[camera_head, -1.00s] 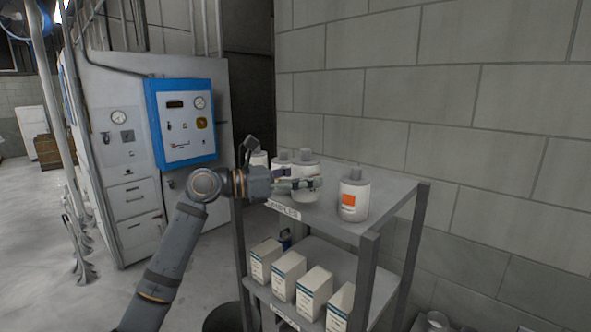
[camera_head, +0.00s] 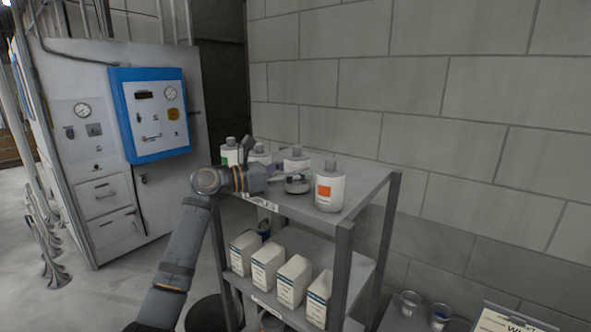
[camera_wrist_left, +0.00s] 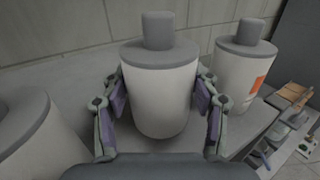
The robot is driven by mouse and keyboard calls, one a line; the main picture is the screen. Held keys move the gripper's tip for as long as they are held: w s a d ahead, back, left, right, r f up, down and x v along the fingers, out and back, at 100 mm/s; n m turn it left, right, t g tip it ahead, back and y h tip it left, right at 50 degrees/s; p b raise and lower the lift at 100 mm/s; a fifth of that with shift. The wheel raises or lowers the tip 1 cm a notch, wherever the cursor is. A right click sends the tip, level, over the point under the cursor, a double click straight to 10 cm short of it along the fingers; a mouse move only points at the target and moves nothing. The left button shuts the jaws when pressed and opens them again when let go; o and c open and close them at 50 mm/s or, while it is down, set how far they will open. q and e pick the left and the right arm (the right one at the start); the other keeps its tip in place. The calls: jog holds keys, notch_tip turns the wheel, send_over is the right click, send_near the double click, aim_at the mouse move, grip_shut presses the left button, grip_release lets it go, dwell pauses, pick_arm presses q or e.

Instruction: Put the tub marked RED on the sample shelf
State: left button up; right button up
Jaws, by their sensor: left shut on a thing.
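My left gripper (camera_head: 285,181) reaches over the top board of the grey sample shelf (camera_head: 352,196). It is shut on a white tub with a grey lid (camera_head: 297,160); this held tub also fills the middle of the left wrist view (camera_wrist_left: 160,85), upright between both fingers. No marking shows on its visible side, so I cannot tell whether it reads RED. Its base is at or just above the board; I cannot tell if it touches. A similar tub with an orange-red label (camera_head: 329,188) stands at its right, apart from it. My right gripper is not in view.
Two more white tubs stand to the left, one with a green mark (camera_head: 228,155). White cartons (camera_head: 267,266) line the lower board. A block wall (camera_head: 420,90) rises behind. Cups (camera_head: 409,303) and a sign (camera_head: 510,321) are at lower right.

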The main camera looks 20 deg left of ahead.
pick_arm(q)
jog(key=shift+f, duration=0.25)
dwell(0.4)
jog(key=o, duration=1)
jog(key=shift+s, duration=0.1)
